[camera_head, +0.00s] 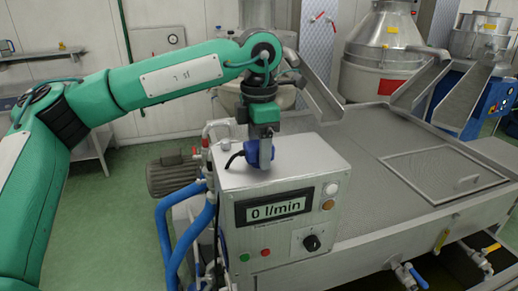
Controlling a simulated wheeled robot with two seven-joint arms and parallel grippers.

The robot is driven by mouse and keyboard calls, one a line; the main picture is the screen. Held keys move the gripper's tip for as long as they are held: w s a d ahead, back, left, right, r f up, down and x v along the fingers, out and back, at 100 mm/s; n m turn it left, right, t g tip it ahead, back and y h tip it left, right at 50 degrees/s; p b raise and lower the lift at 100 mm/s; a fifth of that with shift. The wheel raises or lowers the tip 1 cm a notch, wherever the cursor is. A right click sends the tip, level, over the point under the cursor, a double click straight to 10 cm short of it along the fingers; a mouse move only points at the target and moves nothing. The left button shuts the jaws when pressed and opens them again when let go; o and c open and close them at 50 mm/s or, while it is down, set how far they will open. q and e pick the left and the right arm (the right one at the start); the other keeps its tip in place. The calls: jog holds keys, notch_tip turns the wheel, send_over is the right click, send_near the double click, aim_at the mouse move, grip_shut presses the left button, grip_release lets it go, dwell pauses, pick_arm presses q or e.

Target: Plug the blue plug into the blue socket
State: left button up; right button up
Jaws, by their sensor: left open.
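The blue plug (251,155) lies on top of the grey control box, with a black cable curling from its left side. My left gripper (264,158) points down right over the plug, with its jaws open. A grey finger covers part of the plug; I cannot tell whether the finger touches it. I cannot make out the blue socket in this view. My right gripper is not in view.
The control box (285,242) has a "0 l/min" display, buttons and a black knob. Blue hoses (166,240) and a motor (172,172) stand to its left. A wide metal tank (370,150) with a hatch extends right. Metal chutes (313,85) rise behind.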

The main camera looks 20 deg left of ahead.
pick_arm(q)
jog(key=c, duration=1)
jog(key=shift+r, duration=0.1)
jog(key=shift+r, duration=0.5)
notch_tip(320, 180, up, 8)
jog(key=b, duration=0.3)
jog(key=shift+f, duration=0.1)
notch_tip(320, 180, up, 11)
jog(key=p, duration=0.1)
